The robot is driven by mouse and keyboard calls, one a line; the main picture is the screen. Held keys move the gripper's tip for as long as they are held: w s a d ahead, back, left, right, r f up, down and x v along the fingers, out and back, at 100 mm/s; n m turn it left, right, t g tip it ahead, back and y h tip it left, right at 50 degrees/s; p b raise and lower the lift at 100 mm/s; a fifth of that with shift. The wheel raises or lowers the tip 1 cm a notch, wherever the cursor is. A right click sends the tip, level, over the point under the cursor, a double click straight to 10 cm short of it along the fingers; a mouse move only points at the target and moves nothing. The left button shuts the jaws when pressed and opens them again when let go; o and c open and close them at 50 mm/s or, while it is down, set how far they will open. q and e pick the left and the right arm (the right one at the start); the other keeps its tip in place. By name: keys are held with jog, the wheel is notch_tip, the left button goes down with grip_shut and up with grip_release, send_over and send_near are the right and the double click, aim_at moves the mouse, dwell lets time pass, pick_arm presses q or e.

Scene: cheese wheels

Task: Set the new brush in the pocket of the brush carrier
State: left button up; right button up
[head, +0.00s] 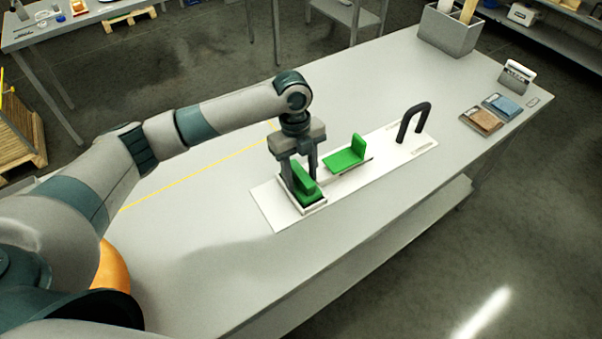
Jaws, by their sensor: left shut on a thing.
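My left gripper (300,172) points down over the near left end of a long white board, which looks like the brush carrier (264,197). It is shut on a green L-shaped piece (304,184), which looks like the new brush. This piece is at a low white-edged frame on the board; I cannot tell whether it is fully seated there. A second green L-shaped piece (346,157) sits farther right on the board, apart from the gripper. A black arched handle (412,122) stands at the board's far right end. My right gripper is not in view.
The grey table (200,250) has free room in front of the board. Brown (482,121) and blue (502,107) flat items, a small sign (517,77) and a grey bin (448,33) are at the far right. A yellow line (190,175) runs behind the board.

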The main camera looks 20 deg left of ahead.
pick_arm(q)
jog(key=o, duration=1.2)
jog(key=shift+f, duration=0.1)
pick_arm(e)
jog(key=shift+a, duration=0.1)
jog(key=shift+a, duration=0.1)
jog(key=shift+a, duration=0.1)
pick_arm(q)
jog(key=shift+r, duration=0.4)
jog(key=r+b, duration=0.1)
jog(key=r, duration=0.2)
jog(key=r+b, duration=0.1)
jog(key=r, duration=0.2)
jog(key=w+a+r+b, duration=0.1)
jog(key=r+b, duration=0.1)
jog(key=r, duration=0.2)
jog(key=shift+a+r, duration=0.15)
jog(key=shift+r, duration=0.55)
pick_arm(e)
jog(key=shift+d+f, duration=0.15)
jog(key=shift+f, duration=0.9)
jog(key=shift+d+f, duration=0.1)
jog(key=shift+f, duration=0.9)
pick_arm(q)
jog(key=shift+f, duration=0.1)
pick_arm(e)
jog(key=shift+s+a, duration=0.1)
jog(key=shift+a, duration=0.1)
